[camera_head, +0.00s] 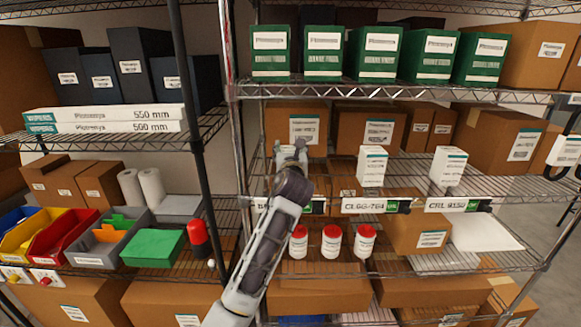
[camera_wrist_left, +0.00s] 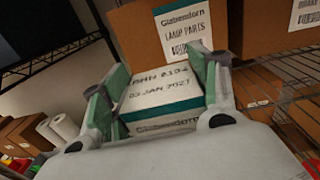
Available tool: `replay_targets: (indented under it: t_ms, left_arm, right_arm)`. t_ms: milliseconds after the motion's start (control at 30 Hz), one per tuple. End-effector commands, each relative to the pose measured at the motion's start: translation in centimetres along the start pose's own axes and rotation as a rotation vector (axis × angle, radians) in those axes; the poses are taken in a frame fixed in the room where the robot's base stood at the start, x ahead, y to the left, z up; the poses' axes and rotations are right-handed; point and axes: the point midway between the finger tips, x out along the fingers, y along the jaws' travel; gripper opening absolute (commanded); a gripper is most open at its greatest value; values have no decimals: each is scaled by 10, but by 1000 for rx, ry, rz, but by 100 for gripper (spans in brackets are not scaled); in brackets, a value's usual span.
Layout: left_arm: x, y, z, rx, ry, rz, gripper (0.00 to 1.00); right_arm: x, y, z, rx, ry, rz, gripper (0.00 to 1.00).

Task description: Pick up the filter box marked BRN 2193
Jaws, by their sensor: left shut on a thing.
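A small white filter box with a green band (camera_wrist_left: 162,99) sits between the fingers of my left gripper (camera_wrist_left: 158,82). My left gripper is shut on this box, with one finger against each side. In the head view my left gripper (camera_head: 290,156) is over the wire shelf, above a shelf tag that my arm mostly covers; the box there is largely hidden. My right gripper is not in view.
Two similar white boxes (camera_head: 372,166) and (camera_head: 447,167) stand to the right on the same shelf. Brown cartons (camera_head: 300,128) stand behind. Green boxes (camera_head: 270,53) line the shelf above. Red-capped white jars (camera_head: 331,242) stand below. A metal post (camera_head: 233,120) rises close on the left.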

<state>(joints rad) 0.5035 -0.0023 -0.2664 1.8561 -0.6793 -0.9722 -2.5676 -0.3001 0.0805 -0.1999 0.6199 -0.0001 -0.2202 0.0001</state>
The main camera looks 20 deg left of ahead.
Motion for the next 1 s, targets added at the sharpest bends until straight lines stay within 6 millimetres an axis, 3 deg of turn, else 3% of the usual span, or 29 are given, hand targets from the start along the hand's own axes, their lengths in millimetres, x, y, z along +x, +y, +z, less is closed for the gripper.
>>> replay_targets:
  t_ms: [567,1000]
  left_arm:
    - [-4,0,9,0,-5,0,3]
    - [-4,0,50,0,-6,0,3]
  right_arm:
    - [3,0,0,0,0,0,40]
    - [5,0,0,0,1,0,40]
